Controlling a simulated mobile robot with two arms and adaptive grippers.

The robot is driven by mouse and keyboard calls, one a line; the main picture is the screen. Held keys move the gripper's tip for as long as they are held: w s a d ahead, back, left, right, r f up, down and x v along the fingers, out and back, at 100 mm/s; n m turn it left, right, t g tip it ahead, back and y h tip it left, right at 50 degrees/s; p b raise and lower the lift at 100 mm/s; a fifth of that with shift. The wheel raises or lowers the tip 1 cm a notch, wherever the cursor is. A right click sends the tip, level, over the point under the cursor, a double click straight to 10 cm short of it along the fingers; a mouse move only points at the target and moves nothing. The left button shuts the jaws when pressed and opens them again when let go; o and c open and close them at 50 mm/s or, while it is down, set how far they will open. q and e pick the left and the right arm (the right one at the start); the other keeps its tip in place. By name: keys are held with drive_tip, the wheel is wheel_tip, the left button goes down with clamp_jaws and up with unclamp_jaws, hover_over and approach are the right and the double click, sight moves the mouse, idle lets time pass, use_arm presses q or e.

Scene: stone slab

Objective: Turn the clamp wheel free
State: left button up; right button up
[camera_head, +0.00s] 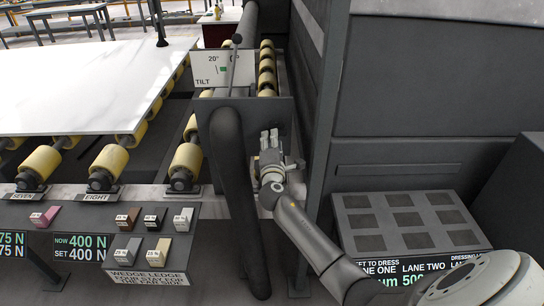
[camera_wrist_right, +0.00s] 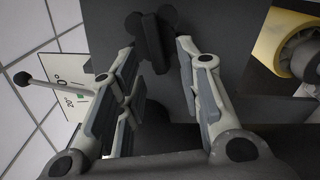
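A dark, lobed knob that looks like the clamp wheel (camera_wrist_right: 150,38) is in the right wrist view, against a dark grey panel. My right gripper (camera_wrist_right: 160,58) is open there, with its fingers spread to either side of the wheel; whether they touch it I cannot tell. In the head view my right gripper (camera_head: 270,140) is in front of the right part of the dark panel (camera_head: 285,112), below the TILT sign, and I cannot make out the wheel there. My left gripper is not in view.
A TILT sign (camera_head: 223,70) with a ball-ended lever (camera_head: 236,42) stands above the panel. A thick dark tube (camera_head: 232,170) runs down left of my gripper. A white slab (camera_head: 90,85) lies on yellow rollers (camera_head: 108,162). A wedge ledge (camera_head: 150,272) holds small blocks. A dark post is close right.

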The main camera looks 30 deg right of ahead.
drive_tip(key=v, duration=1)
drive_tip(key=s+a+f+m+g+y, duration=0.15)
drive_tip(key=s+f, duration=0.25)
drive_tip(key=f, duration=0.8)
drive_tip(key=s+a+f+m+g+y, duration=0.1)
drive_tip(key=s+a+f+g+y, duration=0.2)
drive_tip(key=f, duration=0.9)
drive_tip(key=s+a+f+m+g+y, duration=0.15)
drive_tip(key=s+f, duration=0.45)
drive_tip(key=f, duration=0.6)
drive_tip(key=s+a+f+m+g+y, duration=0.1)
drive_tip(key=s+a+f+m+g, duration=0.15)
drive_tip(key=s+f, duration=0.65)
drive_tip(key=s+a+f+m+g+y, duration=0.1)
drive_tip(key=s+f+g+y, duration=0.15)
drive_tip(key=s+f, duration=0.65)
drive_tip(key=s+a+f+m+g, duration=0.1)
drive_tip(key=s+m, duration=0.1)
drive_tip(key=s, duration=0.8)
drive_tip(key=s+a+f+m+g, duration=0.1)
drive_tip(key=s+f+m+g, duration=0.1)
drive_tip(key=s, duration=0.8)
drive_tip(key=shift+f+m, duration=0.15)
drive_tip(key=shift+m, duration=0.3)
